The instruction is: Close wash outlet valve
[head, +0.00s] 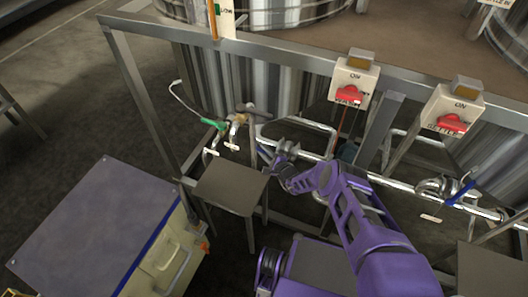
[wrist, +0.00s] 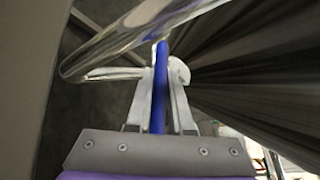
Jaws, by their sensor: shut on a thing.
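My gripper (head: 280,152) is at the steel pipework under the middle tank, left of the red-knobbed box labelled WASH. In the wrist view my gripper (wrist: 160,85) has its two pale fingers on either side of a blue valve handle (wrist: 159,65), shut on it. The handle runs lengthwise between the fingers, close to a shiny steel pipe (wrist: 125,40). In the head view only a bit of blue shows beside the gripper; the valve body is mostly hidden.
A green-handled valve (head: 212,124) is left of my gripper, above a small grey stool-like stand (head: 230,186). Another blue-handled valve (head: 462,189) is at the right. The frame post (head: 375,125) stands close by. A yellowish chest (head: 170,265) is at the lower left.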

